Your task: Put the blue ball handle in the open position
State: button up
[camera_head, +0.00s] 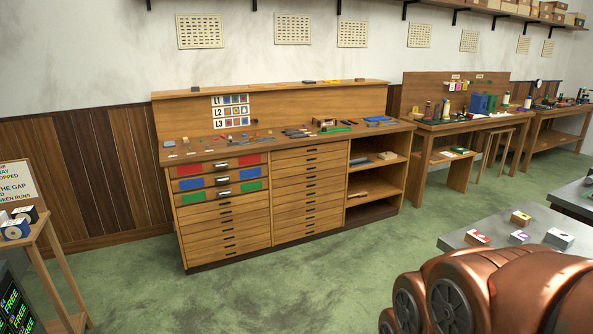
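I cannot make out a blue ball handle anywhere in this view. Blue items that do show are the blue-marked drawer (222,181) of the wooden cabinet, with a pale pull at its middle, and blue blocks (484,103) on the second bench. Neither is clearly a ball handle. My gripper is not in view. My copper-coloured arm fills the lower right corner and hides what lies behind it.
The wooden cabinet (228,229) stands against the wall, its top scattered with small parts. A grey table (464,243) with small blocks is at right. A small wooden stand (58,262) is at left. Green floor (260,295) is clear between them.

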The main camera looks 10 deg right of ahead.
aim_at(444, 99)
jog(key=i, duration=1.8)
jog(key=z, duration=0.5)
jog(key=i, duration=1.2)
jog(key=z, duration=0.95)
jog(key=i, duration=2.9)
jog(key=k, duration=0.6)
jog(key=z, duration=0.4)
jog(key=i, duration=1.85)
jog(key=u, duration=0.85)
